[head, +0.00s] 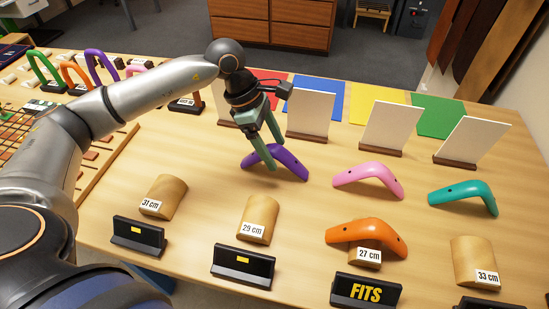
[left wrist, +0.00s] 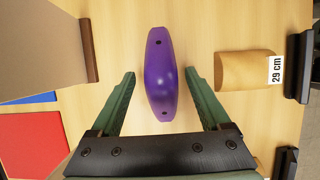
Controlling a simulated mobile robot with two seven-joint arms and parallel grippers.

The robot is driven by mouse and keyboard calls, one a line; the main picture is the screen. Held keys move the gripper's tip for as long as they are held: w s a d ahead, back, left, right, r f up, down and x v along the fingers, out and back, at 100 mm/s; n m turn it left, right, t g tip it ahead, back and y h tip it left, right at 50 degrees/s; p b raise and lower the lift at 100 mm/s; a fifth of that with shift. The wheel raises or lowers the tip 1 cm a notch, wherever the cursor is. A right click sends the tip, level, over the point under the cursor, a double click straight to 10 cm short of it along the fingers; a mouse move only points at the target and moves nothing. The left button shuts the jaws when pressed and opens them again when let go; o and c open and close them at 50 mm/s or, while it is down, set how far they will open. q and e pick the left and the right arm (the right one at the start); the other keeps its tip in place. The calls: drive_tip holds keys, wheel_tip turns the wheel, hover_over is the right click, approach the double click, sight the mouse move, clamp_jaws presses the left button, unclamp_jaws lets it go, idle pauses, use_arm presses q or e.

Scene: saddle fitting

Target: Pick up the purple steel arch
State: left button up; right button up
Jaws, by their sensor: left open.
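The purple arch (head: 291,166) lies on the table in front of the white boards. In the left wrist view the purple arch (left wrist: 160,75) shows between the green fingers, with a gap on both sides. My left gripper (head: 263,156) is open and points down at the arch; one finger overlaps the arch in the head view. The left gripper (left wrist: 161,90) holds nothing. My right gripper does not show.
A pink arch (head: 368,177) and a teal arch (head: 466,196) lie to the right. An orange arch (head: 367,236) sits over the 27 cm block, behind a FITS sign (head: 366,291). Wooden blocks marked 31 cm (head: 163,196), 29 cm (head: 258,218) and 33 cm (head: 475,262) stand nearer.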

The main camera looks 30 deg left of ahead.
use_arm(q)
drive_tip(key=x, duration=0.4)
drive_tip(key=shift+f, duration=0.3)
clamp_jaws()
idle(0.3)
